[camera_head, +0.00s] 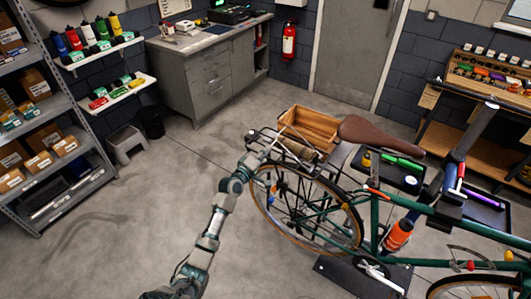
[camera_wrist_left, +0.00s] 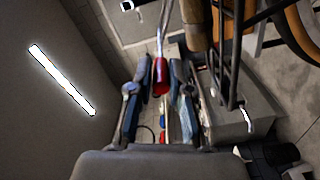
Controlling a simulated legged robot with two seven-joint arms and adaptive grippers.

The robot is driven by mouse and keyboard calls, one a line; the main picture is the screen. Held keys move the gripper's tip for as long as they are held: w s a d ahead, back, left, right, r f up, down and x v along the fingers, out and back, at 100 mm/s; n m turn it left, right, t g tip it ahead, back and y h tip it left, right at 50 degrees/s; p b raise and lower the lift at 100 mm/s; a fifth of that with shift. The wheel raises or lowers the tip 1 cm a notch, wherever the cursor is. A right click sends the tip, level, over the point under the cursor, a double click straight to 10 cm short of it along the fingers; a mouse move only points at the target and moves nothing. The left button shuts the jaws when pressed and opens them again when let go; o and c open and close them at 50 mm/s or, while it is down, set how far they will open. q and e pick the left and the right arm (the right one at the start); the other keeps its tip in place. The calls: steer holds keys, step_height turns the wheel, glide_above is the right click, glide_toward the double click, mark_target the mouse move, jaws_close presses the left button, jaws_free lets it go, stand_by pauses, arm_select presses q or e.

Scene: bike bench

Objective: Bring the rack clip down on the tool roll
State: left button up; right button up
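My left gripper (camera_head: 256,156) is at the left end of the bike's rear rack (camera_head: 290,152). In the left wrist view its fingers (camera_wrist_left: 160,82) are close together, with the red tab of the rack clip (camera_wrist_left: 160,77) between their tips. The fingers look shut on this tab, and a thin metal rod runs up from it. In the head view the clip is small and partly hidden by the gripper. The tan tool roll (camera_head: 301,150) lies on the rack. My right gripper is not in view.
A wooden crate (camera_head: 318,126) stands just behind the rack. The brown saddle (camera_head: 375,134) and rear wheel (camera_head: 268,222) are close by. Trays of tools (camera_head: 402,182) are to the right.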

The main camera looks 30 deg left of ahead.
arm_select(q)
steer(key=shift+o, duration=1.4)
steer(key=shift+r, duration=0.1)
steer(key=shift+a, duration=0.1)
steer(key=s+a, duration=0.1)
steer(key=s, duration=1)
steer(key=shift+s+f, duration=0.2)
steer(key=shift+s, duration=0.2)
steer(key=shift+c, duration=0.2)
